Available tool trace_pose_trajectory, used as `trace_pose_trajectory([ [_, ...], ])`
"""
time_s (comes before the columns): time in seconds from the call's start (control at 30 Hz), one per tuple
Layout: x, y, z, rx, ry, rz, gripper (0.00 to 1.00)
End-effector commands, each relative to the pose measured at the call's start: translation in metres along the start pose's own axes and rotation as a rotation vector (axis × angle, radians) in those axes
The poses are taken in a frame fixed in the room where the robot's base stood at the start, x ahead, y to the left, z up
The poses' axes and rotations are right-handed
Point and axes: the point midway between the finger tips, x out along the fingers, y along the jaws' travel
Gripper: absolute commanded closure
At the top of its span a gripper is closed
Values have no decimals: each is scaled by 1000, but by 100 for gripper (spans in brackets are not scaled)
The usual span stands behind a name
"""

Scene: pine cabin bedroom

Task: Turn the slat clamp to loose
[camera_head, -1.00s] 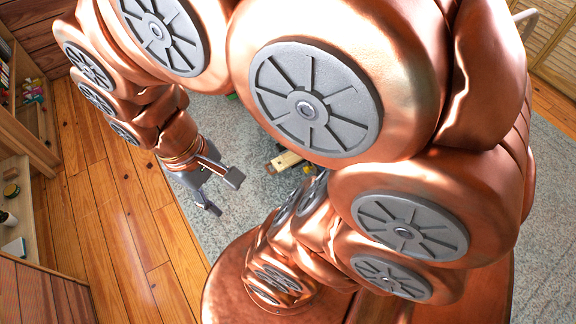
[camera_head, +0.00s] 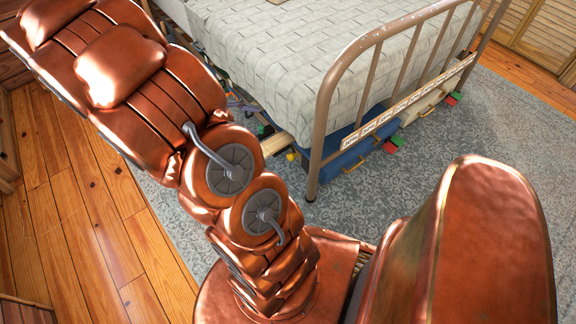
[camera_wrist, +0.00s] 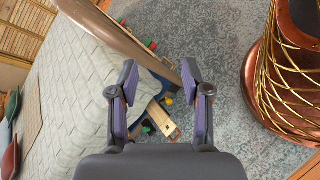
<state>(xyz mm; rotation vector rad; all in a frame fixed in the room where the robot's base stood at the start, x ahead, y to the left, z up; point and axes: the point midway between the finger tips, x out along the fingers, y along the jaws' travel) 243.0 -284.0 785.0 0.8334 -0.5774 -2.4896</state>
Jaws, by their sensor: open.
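In the wrist view my gripper (camera_wrist: 160,78) is open and empty, its two dark fingers spread above the floor beside the bed. The end of a pale wooden slat (camera_wrist: 162,121) shows between the fingers, farther away; it also shows in the head view at the mattress corner (camera_head: 276,143). Small yellow and red pieces lie near the slat's end. I cannot make out which part is the clamp or how it is turned. My gripper is out of the head view.
The bed has a quilted mattress (camera_head: 290,60) and a curved metal footboard (camera_head: 322,100). Under it are a blue case (camera_head: 345,158) and small red and green blocks (camera_head: 392,145). A grey rug (camera_head: 350,208) covers the floor beside the bed.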

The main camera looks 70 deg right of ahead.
Motion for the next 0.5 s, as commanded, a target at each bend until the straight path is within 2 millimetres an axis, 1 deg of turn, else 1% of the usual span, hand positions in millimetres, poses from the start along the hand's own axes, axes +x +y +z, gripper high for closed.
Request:
trace_pose_trajectory([
  [0.03, 16, -2, -20, -17, -32, 24, 52],
  [0.27, 62, 13, -83, -93, -146, 152, 52],
  [0.47, 105, 18, -143, -181, -224, 255, 52],
  [0.5, 114, 17, -156, -201, -237, 275, 52],
])
